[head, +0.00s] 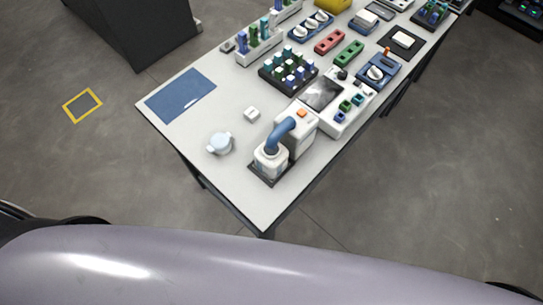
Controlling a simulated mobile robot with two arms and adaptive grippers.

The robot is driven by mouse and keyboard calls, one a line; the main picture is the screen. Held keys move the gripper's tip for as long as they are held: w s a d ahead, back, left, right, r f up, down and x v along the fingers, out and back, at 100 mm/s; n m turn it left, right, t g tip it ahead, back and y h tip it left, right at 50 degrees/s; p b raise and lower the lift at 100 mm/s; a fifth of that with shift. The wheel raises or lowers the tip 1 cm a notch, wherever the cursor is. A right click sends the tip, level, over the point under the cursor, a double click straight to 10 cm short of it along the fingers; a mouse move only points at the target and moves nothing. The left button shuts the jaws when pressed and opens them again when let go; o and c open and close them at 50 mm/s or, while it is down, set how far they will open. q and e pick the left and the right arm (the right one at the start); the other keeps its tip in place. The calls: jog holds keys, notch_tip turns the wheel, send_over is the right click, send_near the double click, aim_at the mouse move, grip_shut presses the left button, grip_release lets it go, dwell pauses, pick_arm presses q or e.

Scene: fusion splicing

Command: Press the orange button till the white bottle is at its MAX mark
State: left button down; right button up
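The white dispenser (296,137) stands near the front end of the table, with the orange button (302,113) on its top. A thick blue spout (280,131) curves from it down towards the white bottle (267,161). The bottle stands upright under the spout on a dark base (267,178). Its MAX mark and liquid level are too small to make out. Neither my left nor my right gripper shows in the head view. Nothing of mine touches the button or the bottle.
A pale blue lidded dish (220,144) and a small white block (252,114) sit left of the dispenser. A blue mat (181,95) lies at the table's left corner. A white machine with a screen (321,94) and several racks stand behind.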

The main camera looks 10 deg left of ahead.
grip_shut()
dwell(1.4)
